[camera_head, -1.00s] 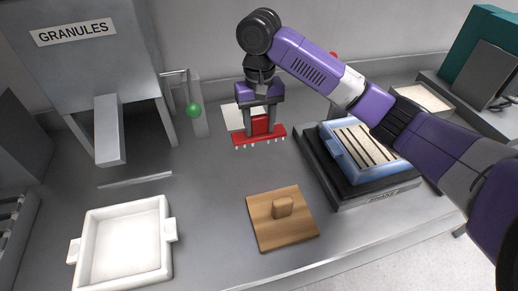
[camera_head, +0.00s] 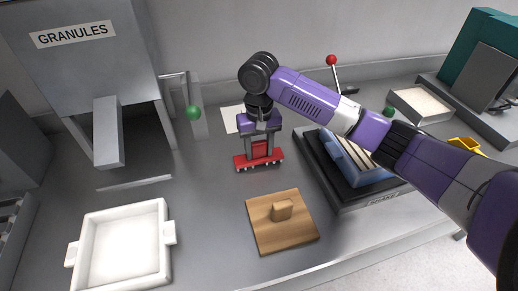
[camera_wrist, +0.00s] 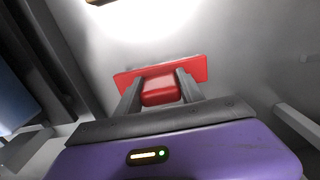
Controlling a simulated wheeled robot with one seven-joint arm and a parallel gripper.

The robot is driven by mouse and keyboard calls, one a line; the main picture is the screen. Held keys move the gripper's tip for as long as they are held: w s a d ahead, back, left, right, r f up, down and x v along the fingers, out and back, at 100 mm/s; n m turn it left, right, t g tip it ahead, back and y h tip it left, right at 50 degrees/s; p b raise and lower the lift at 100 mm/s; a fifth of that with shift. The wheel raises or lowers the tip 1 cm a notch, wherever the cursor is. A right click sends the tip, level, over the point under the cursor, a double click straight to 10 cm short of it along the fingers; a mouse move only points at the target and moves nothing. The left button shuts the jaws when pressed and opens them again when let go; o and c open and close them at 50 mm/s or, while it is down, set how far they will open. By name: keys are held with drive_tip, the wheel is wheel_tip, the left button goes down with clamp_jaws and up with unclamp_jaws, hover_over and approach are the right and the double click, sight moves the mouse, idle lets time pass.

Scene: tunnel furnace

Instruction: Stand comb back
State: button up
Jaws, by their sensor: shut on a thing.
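The red comb (camera_head: 258,162) is upright with its row of short pale teeth pointing down. It is at or just above the grey bench, behind the wooden board; I cannot tell whether the teeth touch. My gripper (camera_head: 260,147) is shut on the comb's red grip block from above. In the wrist view the comb (camera_wrist: 190,66) shows as a red bar, with its grip between the two grey fingers of my gripper (camera_wrist: 160,90). A white sheet or pad (camera_head: 232,119) lies on the bench behind my gripper, partly hidden by it.
A wooden board with a knob (camera_head: 265,232) lies in front. A white tray (camera_head: 168,262) is front left. The granules hopper (camera_head: 75,65) stands back left. A black shaker base (camera_head: 340,200) with a blue tray (camera_head: 335,148) is right, under my arm. A thin rod (camera_head: 135,183) lies left.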

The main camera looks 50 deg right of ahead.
drive_tip(key=o, duration=1.3)
drive_tip(key=shift+f, duration=0.1)
wheel_tip(320, 180, up, 12)
drive_tip(key=shift+r+p, duration=0.15)
drive_tip(key=shift+p, duration=0.35)
